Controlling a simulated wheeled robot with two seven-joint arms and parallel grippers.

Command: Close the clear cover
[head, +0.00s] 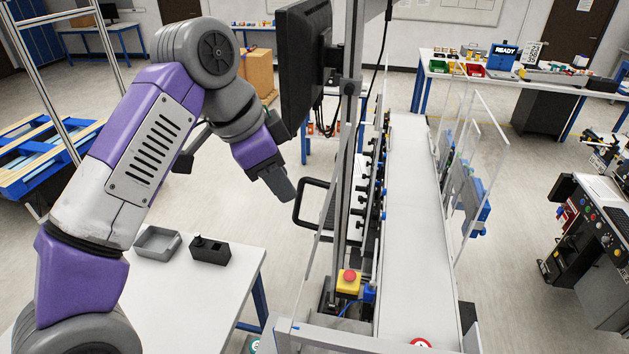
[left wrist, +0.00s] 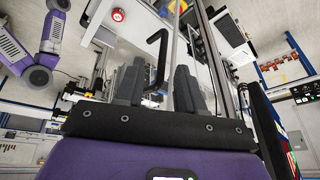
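A black U-shaped handle (head: 298,208) stands at the left side of the conveyor, on what looks like the edge of a clear panel (head: 318,240). That panel is hard to make out. My left gripper (head: 284,190) is just left of the handle's top and points down toward it. In the left wrist view the left gripper (left wrist: 158,66) has its two fingers spread, and the handle (left wrist: 163,48) shows beyond and between them. I see no contact. Further clear panels (head: 480,125) stand upright along the conveyor's right side. My right gripper is not in view.
A black monitor (head: 305,62) on a post is close behind my left wrist. A yellow box with a red emergency button (head: 348,282) is at the conveyor's near end. A white table (head: 190,295) stands at lower left. The conveyor belt (head: 412,230) is empty.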

